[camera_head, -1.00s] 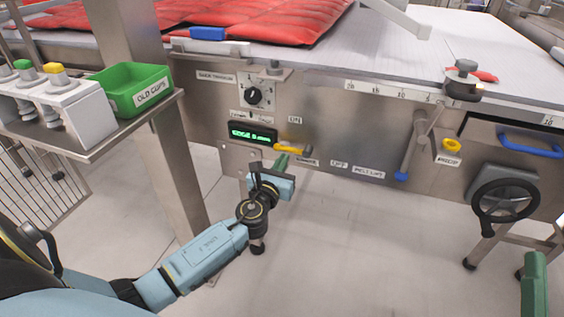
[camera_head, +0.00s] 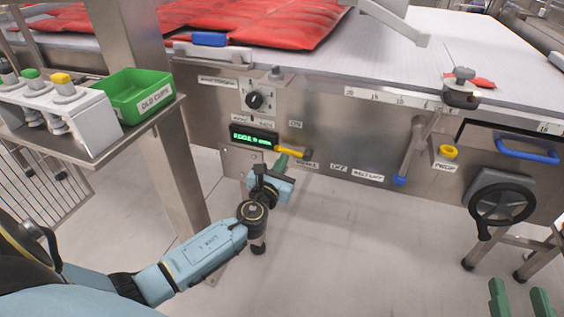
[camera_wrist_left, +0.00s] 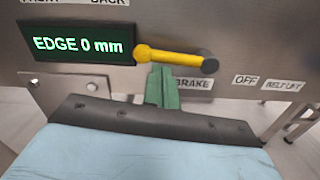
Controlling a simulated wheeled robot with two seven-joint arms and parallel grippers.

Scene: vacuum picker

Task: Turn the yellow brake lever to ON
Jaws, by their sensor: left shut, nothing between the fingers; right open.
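The yellow brake lever (camera_head: 293,152) is on the steel panel, just right of the green display, and lies nearly level, with its dark end pointing right. In the left wrist view the lever (camera_wrist_left: 175,57) is above the BRAKE label, and an OFF label (camera_wrist_left: 245,80) is to its right. An ON label (camera_head: 295,125) is above it. My left gripper (camera_head: 281,164) has its green fingers shut and empty just below the lever; in the left wrist view the fingertips (camera_wrist_left: 160,70) meet its lower edge, but contact is unclear. My right gripper (camera_head: 519,290) is open at the bottom right.
The display (camera_head: 254,137) reads EDGE 0 mm, with a black knob (camera_head: 255,100) above. A blue-tipped lever (camera_head: 400,180), yellow knob (camera_head: 448,152) and black handwheel (camera_head: 500,203) are to the right. A steel post (camera_head: 172,165) and shelf with a green bin (camera_head: 137,95) stand left.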

